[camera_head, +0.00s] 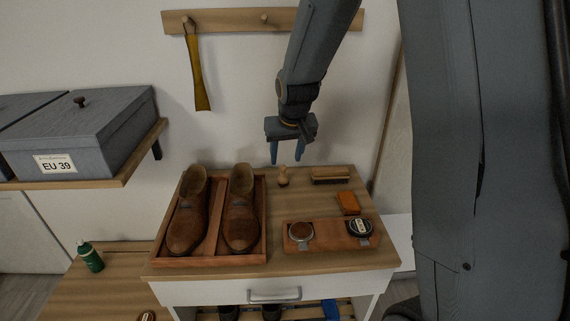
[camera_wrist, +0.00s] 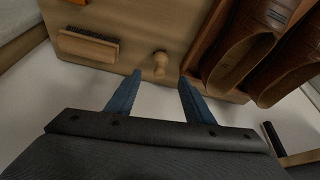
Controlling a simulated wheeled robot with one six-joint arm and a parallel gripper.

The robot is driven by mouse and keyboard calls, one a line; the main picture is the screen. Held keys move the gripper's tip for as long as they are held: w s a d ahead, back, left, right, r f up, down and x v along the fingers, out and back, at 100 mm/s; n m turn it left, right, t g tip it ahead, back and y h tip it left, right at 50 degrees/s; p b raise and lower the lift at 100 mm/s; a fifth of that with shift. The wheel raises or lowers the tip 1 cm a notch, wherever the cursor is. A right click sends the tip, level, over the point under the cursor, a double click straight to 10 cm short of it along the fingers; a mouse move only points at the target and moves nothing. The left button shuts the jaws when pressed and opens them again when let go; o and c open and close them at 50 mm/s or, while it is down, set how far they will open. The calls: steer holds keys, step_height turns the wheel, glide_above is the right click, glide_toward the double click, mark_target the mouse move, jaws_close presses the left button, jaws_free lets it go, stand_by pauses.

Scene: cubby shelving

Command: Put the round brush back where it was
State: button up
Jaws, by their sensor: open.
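The round brush (camera_head: 283,175), small with a pale wooden knob handle, stands on the cabinet top just right of the shoe tray. It also shows in the wrist view (camera_wrist: 160,64), beyond and between my fingertips. My gripper (camera_head: 294,156) has blue fingers and is open and empty. It hangs above and behind the brush, near the wall, without touching it. In the wrist view my gripper (camera_wrist: 157,88) shows both fingers apart with bare tabletop edge between them.
A wooden tray (camera_head: 212,260) with two brown shoes (camera_head: 241,210) stands left of the brush. A long brush (camera_head: 331,174), an orange block (camera_head: 348,203) and a wooden holder (camera_head: 330,248) with two tins lie right. A shoehorn (camera_head: 195,70) hangs from the wall rail.

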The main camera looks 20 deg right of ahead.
steer(key=s+f+g, duration=0.2)
steer(key=s+g, duration=0.1)
steer(key=s, duration=2.2)
steer(key=shift+s+g, duration=0.3)
steer(key=shift+s, duration=0.05)
